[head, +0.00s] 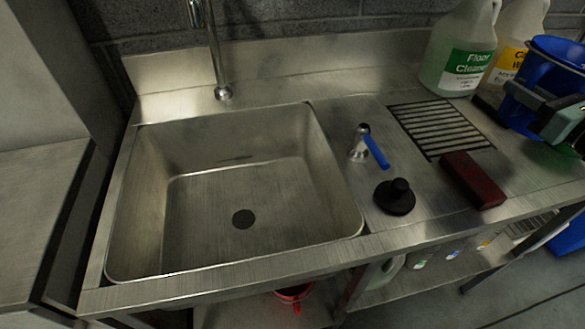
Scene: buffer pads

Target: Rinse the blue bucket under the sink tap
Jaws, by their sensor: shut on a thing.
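The blue bucket (560,50) is at the right edge of the head view, partly cut off by the frame. My gripper (535,97) is in front of it, shut on the bucket; the exact grip point is hard to make out. The steel sink (195,215) is at the left, with a bare basin and a dark round drain. The tap (214,55) rises behind the basin, its top out of the picture. A tap lever with a blue handle (375,151) stands on the counter right of the basin. No water shows.
A black plunger-shaped stopper (395,198) and a dark red block (472,180) lie on the counter. A slotted drain grate (440,129) is behind them. Floor Cleaner (462,65) and another jug (515,50) stand at the back right. A red bucket (293,294) is below.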

